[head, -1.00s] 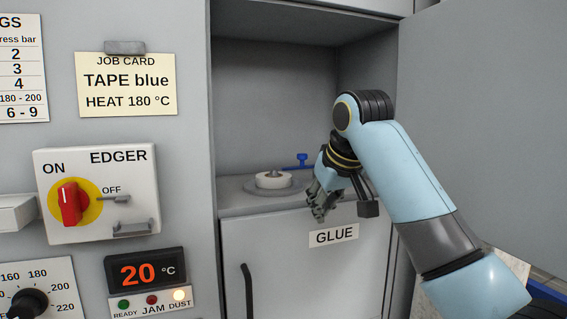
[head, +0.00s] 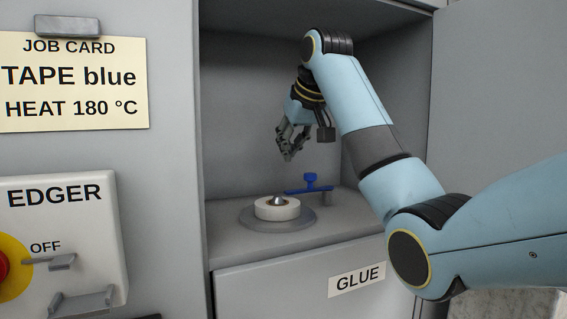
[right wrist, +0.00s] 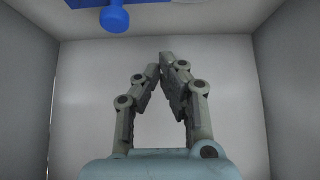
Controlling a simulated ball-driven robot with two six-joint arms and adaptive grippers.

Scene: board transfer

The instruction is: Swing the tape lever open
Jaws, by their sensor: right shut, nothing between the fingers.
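The blue tape lever (head: 309,186) sits on the shelf inside the open compartment, behind and right of the tape spool. It has an upright knob and a flat bar reaching left toward the spool. The white tape roll (head: 277,208) lies on a round grey plate. My right gripper (head: 285,157) is shut and empty, in the air above the shelf, up and left of the lever and not touching it. In the right wrist view, the gripper's fingers (right wrist: 164,62) meet at the tips, and the lever's blue knob (right wrist: 115,17) shows at the top edge. My left gripper is not in view.
The compartment has a left wall, a back wall and an open grey door (head: 500,100) at the right. A GLUE panel (head: 357,279) lies below the shelf. The EDGER switch box (head: 62,230) and the job card (head: 75,85) are at the left.

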